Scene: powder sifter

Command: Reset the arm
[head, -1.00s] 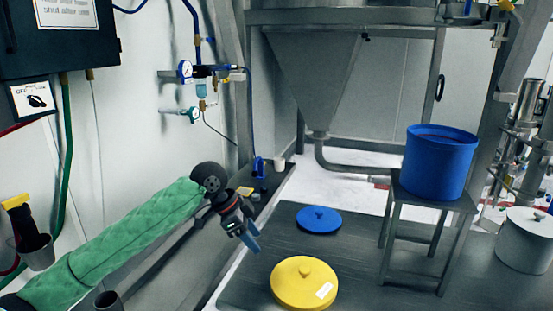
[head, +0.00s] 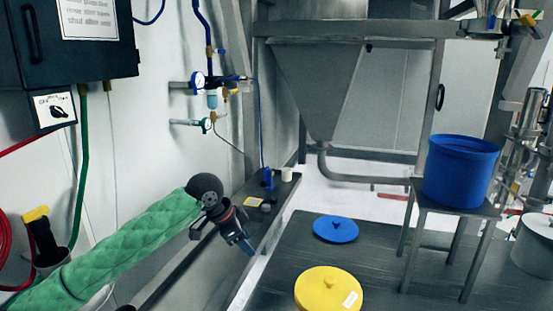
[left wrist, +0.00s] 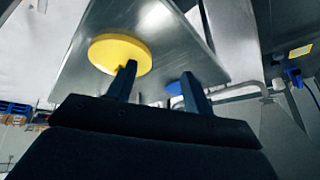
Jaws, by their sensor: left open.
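My left arm (head: 130,245), in a green sleeve, reaches in from the left of the head view. Its gripper (head: 249,249) is open and empty, pointing down near the left edge of the platform. In the left wrist view the two fingers (left wrist: 158,84) stand apart with nothing between them. Beyond them show the yellow lid (left wrist: 118,54) and a bit of the blue lid (left wrist: 174,88). My right gripper is in neither view.
The yellow lid (head: 328,288) and blue lid (head: 336,229) lie on the dark platform (head: 395,285). A blue bucket (head: 459,172) stands on a metal stool (head: 456,205). A steel hopper (head: 335,85) hangs behind. A dark control box (head: 85,60) is on the left wall.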

